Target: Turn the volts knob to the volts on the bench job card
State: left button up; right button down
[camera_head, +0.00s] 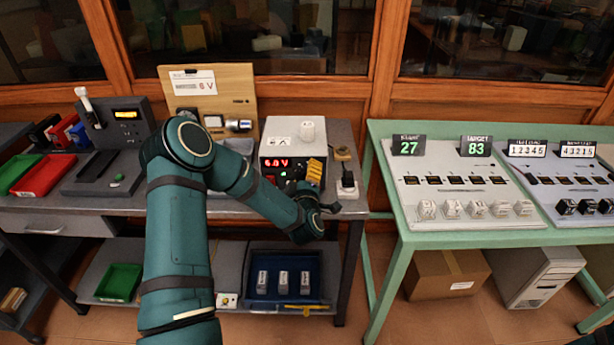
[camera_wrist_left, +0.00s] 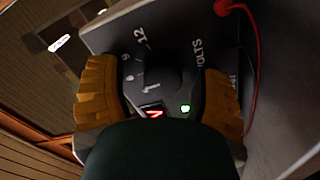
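The power supply (camera_head: 293,140) stands at the right end of the grey bench, with a red display (camera_head: 277,162) that seems to read 6.0 V. The bench job card (camera_head: 193,83) on the wooden board seems to read 6 V in red. In the left wrist view, the dark volts knob (camera_wrist_left: 165,77) sits beside the VOLTS label and scale numbers including 12. My left gripper (camera_wrist_left: 163,95) is in front of the panel, its orange fingers apart on either side of the knob; contact is not clear. In the head view the left gripper (camera_head: 315,175) partly hides the panel.
A red lead (camera_wrist_left: 245,30) curves from the panel beside the right finger. A green table (camera_head: 390,160) with exhibit panels stands farther right.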

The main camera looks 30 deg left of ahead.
pick_arm(q)
jog(key=shift+d+f, duration=0.1)
jog(key=shift+s+d, duration=0.1)
jog(key=shift+s, duration=0.05)
jog(key=v, duration=1.1)
jog(key=shift+s, duration=0.3)
